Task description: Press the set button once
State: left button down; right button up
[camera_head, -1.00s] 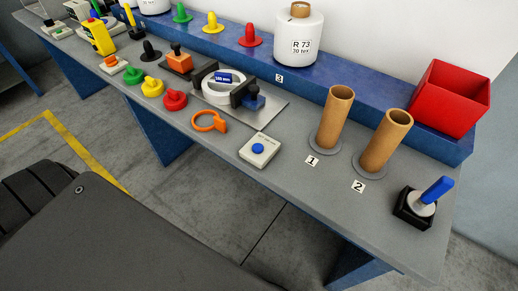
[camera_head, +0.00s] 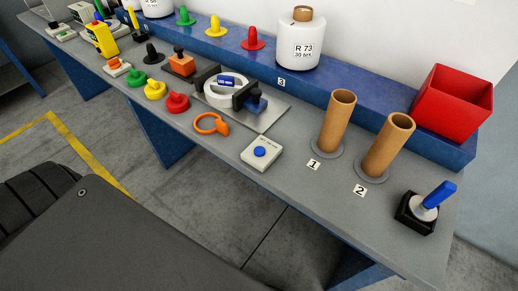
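A small light-grey box with a round blue button (camera_head: 260,151) on top sits near the front edge of the grey table, left of the cardboard tube marked 1. Small print on the box is too small to read, so I cannot tell if it is the set button. Neither of my grippers shows in this view.
An orange ring (camera_head: 211,124) lies left of the blue-button box. Cardboard tubes (camera_head: 337,121) and (camera_head: 388,146) stand to its right. A vise-like fixture (camera_head: 241,92) is behind it. A red bin (camera_head: 458,101) and a labelled white bobbin (camera_head: 301,40) are at the back.

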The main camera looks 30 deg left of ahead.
aim_at(259, 151)
jog(key=u, duration=2.55)
jog(key=k, duration=1.8)
jog(key=z, duration=1.35)
jog(key=i, duration=1)
jog(key=z, duration=0.1)
